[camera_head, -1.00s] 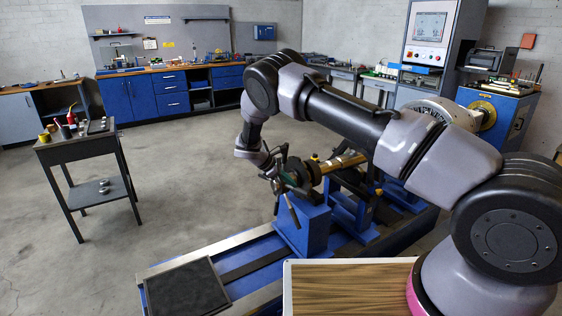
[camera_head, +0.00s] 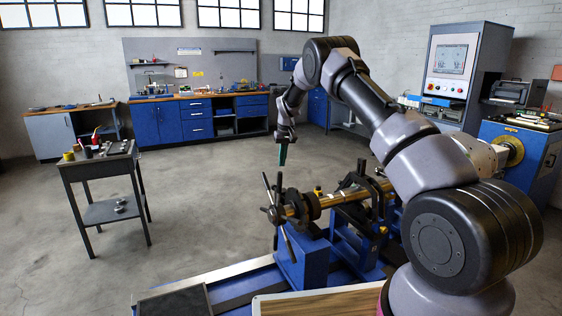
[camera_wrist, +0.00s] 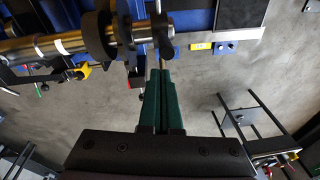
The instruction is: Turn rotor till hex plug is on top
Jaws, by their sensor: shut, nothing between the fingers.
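The rotor (camera_head: 322,205) is a brass-coloured shaft with a dark disc, lying across the blue balancing stand (camera_head: 303,262). Its near end carries a hub with several dark spokes (camera_head: 270,190). In the wrist view the rotor (camera_wrist: 45,47) crosses the upper left, with the hub end near the top centre. I cannot make out the hex plug. My gripper (camera_head: 282,160) points down above the spoked hub, apart from it in the head view.
A small dark side table (camera_head: 98,165) with bottles and small parts stands at the left. Blue cabinets (camera_head: 160,122) line the back wall. The machine cabinet (camera_head: 452,75) with a screen stands at the right. The floor between side table and stand is clear.

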